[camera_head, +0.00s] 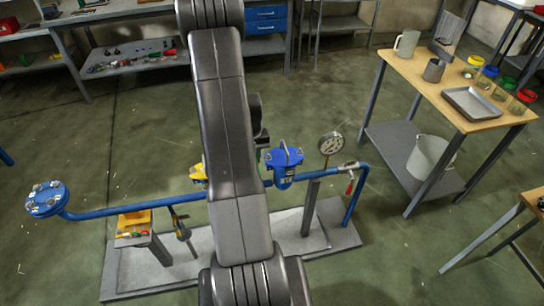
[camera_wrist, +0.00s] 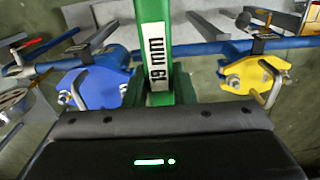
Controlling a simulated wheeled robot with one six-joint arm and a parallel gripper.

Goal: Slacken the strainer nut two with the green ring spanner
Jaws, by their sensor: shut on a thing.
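My gripper (camera_wrist: 158,112) is shut on the green ring spanner (camera_wrist: 154,30), which is marked 19 mm and points away from the wrist, up the wrist view. The spanner's far end is out of that frame. The blue strainer (camera_wrist: 95,86) is left of the spanner and the yellow strainer (camera_wrist: 256,76) right of it, both with bolted covers and bent handles. In the head view the blue strainer (camera_head: 284,170) stands right of my arm and the yellow strainer (camera_head: 198,174) left of it. I cannot tell which nut is number two.
A blue pipe (camera_head: 135,207) runs across the low stand (camera_head: 190,275), with a flange (camera_head: 46,198) at left and a pressure gauge (camera_head: 331,144) at right. A wooden-topped table (camera_head: 430,75) with jugs and a tray stands at right. The floor between is clear.

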